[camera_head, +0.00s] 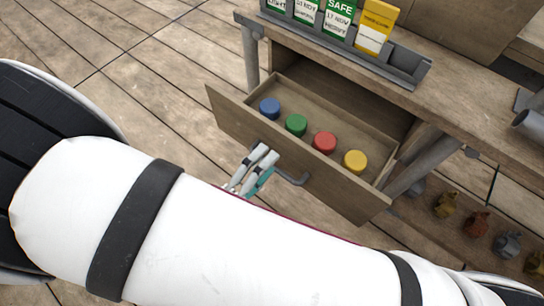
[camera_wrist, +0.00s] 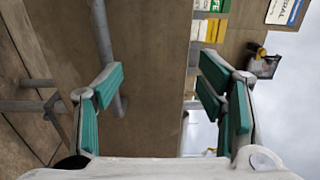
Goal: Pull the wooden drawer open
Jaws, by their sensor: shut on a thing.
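The wooden drawer (camera_head: 330,180) stands pulled out from under the bench, and its inside is visible. A grey bar handle (camera_head: 295,180) is on its front face; part of it is hidden behind my gripper. My gripper (camera_head: 262,152) is at the drawer front, at the left part of the handle, and is shut on it. In the wrist view the green-padded fingers (camera_wrist: 160,82) stand apart in front of the brown drawer front (camera_wrist: 155,115), with the grey handle (camera_wrist: 104,40) by the left finger. The exact contact is hard to see.
Blue (camera_head: 269,107), green (camera_head: 296,124), red (camera_head: 325,142) and yellow (camera_head: 355,160) round pieces lie in the drawer. A grey rack (camera_head: 405,68) with coloured cards stands on the bench (camera_head: 470,105). Small figures line the lower shelf at right. Plank floor is open at left.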

